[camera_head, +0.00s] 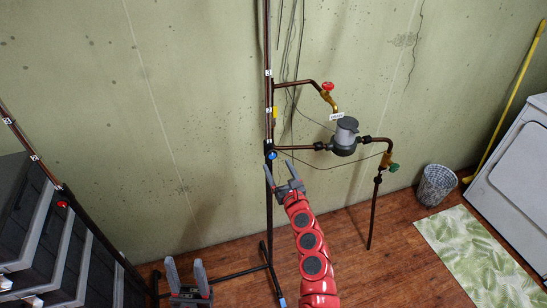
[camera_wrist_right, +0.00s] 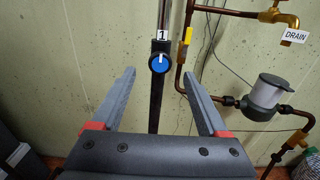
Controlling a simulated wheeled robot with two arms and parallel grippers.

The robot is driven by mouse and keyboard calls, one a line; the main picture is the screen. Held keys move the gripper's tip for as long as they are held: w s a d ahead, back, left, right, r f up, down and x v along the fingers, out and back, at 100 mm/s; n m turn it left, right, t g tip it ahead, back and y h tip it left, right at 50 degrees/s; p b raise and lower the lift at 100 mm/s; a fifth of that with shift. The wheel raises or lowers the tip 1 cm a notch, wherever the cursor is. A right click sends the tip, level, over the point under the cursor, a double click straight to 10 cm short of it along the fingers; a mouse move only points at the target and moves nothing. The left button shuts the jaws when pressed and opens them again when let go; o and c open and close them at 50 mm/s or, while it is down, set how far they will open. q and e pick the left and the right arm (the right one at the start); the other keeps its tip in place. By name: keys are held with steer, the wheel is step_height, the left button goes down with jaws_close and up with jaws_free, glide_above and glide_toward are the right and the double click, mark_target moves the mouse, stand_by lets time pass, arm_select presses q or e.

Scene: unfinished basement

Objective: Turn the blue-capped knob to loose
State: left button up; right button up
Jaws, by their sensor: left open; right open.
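The blue-capped knob (camera_head: 271,155) sits on the dark upright pipe by the wall. In the right wrist view the knob (camera_wrist_right: 160,62) shows a blue face with a small white mark, below a label reading 1. My right gripper (camera_head: 279,167) is open and empty just in front of and below the knob. In its wrist view the knob appears between the two spread fingers, beyond their tips, with no visible contact. My left gripper (camera_head: 185,270) is open and empty at the bottom left, pointing up, well away from the knob.
Right of the knob are a grey meter (camera_head: 346,131), a red-handled drain tap (camera_head: 327,87) and a green-handled valve (camera_head: 393,167). Grey drawers (camera_head: 50,240) stand at the left. A basket (camera_head: 436,186) and a white appliance (camera_head: 515,170) stand at the right.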

mark_target(273, 156)
steer(key=shift+b+x, duration=0.45)
steer(key=shift+x, duration=2.15)
jaws_close()
